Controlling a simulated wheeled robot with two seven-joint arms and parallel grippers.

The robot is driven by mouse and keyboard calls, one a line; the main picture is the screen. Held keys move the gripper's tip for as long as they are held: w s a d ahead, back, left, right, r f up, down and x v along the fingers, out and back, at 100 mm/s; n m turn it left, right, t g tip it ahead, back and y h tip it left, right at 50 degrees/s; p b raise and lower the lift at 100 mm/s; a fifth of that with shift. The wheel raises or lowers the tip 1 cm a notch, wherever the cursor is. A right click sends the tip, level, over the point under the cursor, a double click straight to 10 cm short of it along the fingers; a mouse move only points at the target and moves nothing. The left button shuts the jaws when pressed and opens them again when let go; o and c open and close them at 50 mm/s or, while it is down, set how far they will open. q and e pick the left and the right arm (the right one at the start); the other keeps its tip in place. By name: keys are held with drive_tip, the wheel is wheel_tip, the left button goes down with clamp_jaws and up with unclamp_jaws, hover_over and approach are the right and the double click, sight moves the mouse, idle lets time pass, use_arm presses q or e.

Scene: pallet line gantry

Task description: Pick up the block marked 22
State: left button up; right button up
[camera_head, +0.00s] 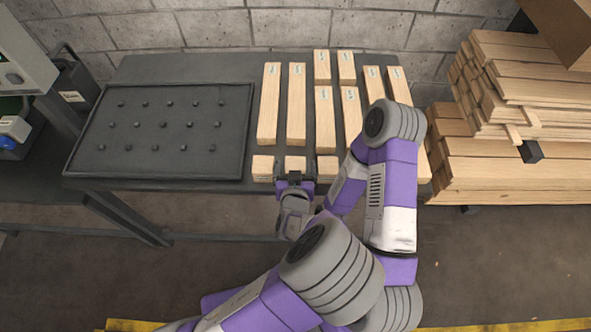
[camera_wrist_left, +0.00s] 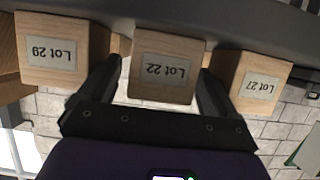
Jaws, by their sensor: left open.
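The block marked Lot 22 (camera_wrist_left: 163,68) is pale wood with a white label on its end face. It sits in the middle of the wrist view, where its label reads upside down. In the head view it is the middle block (camera_head: 295,162) of three short ends at the table's front edge. My left gripper (camera_head: 295,182) is at that edge, in front of this block. Its two dark fingers are open, one on each side of the block's end in the wrist view. I cannot tell whether they touch it. My right gripper is not in view.
Blocks Lot 29 (camera_wrist_left: 62,52) and Lot 27 (camera_wrist_left: 255,84) flank it closely. Several longer blocks (camera_head: 296,100) lie behind on the dark table (camera_head: 205,68). A black pegged tray (camera_head: 165,165) is at left. Stacked boards (camera_head: 500,160) stand at right. My left arm covers the table's right part.

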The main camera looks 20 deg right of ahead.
use_arm(q)
drive_tip(key=shift+w, duration=0.2)
drive_tip(key=c, duration=1.1)
